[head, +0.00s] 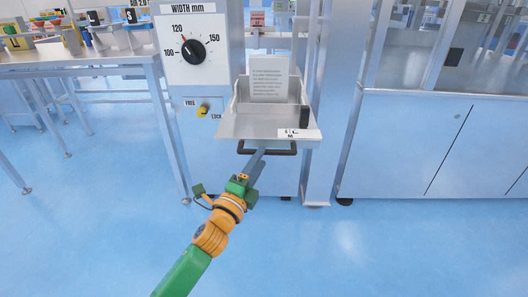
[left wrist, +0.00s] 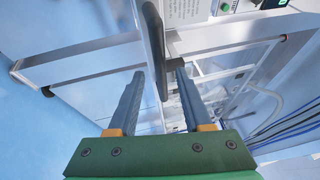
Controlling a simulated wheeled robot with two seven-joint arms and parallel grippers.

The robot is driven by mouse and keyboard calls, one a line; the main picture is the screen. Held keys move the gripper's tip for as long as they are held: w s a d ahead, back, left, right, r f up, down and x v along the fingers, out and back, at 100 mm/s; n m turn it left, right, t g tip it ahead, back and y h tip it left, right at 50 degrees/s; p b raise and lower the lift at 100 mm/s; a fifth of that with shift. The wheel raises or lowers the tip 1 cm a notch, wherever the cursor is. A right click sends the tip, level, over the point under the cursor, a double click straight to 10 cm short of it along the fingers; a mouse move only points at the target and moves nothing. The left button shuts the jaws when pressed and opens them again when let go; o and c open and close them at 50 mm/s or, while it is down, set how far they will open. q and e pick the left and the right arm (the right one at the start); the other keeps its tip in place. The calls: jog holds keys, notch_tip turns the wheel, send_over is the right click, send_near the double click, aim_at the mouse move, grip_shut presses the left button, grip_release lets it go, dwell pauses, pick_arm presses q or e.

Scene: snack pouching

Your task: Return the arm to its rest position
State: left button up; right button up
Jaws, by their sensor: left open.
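My left gripper (head: 258,158) reaches up from the bottom of the head view on a green and orange arm. Its grey fingers are at the black handle (head: 284,152) under the front of a metal tray (head: 240,126). In the left wrist view the gripper (left wrist: 159,70) is open. My right gripper is not in view.
A width dial (head: 193,51) and a yellow free/lock knob (head: 203,112) are on the machine left of the tray. A paper notice (head: 268,78) stands at the tray's back. A table (head: 80,67) is at left, cabinets (head: 420,140) at right. The blue floor is clear.

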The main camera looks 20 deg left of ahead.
pick_arm(q)
jog(key=v, duration=0.3)
jog(key=shift+s, duration=0.1)
